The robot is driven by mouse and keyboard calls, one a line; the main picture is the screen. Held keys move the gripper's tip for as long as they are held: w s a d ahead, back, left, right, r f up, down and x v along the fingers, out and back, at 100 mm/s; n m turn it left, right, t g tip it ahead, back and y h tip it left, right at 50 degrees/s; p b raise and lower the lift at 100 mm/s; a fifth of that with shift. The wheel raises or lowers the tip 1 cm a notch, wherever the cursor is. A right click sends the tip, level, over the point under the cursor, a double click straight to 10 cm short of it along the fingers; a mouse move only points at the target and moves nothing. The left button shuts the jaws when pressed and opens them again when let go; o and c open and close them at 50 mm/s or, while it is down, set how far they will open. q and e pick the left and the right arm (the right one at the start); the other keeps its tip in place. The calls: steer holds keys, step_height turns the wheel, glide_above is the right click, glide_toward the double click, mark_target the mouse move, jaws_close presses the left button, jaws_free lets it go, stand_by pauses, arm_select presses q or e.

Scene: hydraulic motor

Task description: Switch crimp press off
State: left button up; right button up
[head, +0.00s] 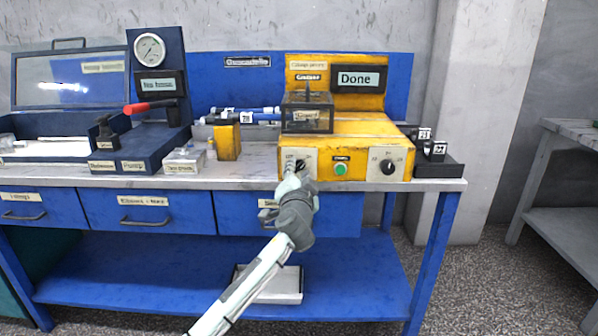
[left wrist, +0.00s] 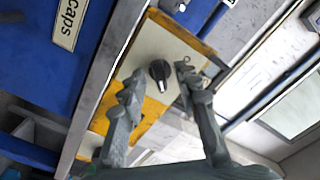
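The yellow crimp press (head: 345,126) stands on the bench, its display (head: 358,79) reading "Done". Its front carries a left black knob (head: 300,164), a green button (head: 340,170) and a right black knob (head: 388,167). My left gripper (head: 296,178) is at the left knob and partly hides it. In the left wrist view the black knob (left wrist: 160,72) on its pale plate shows between the two open fingers of my left gripper (left wrist: 157,76). I cannot tell whether either finger touches it. My right gripper is not in view.
A blue pump stand with a gauge (head: 149,49) and red lever (head: 150,106) stands to the left. A small black holder (head: 438,166) with numbered parts sits right of the press. The bench edge (head: 240,184) runs just below the knobs, above labelled blue drawers (head: 150,211).

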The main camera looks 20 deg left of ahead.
arm_select(q)
jaws_close()
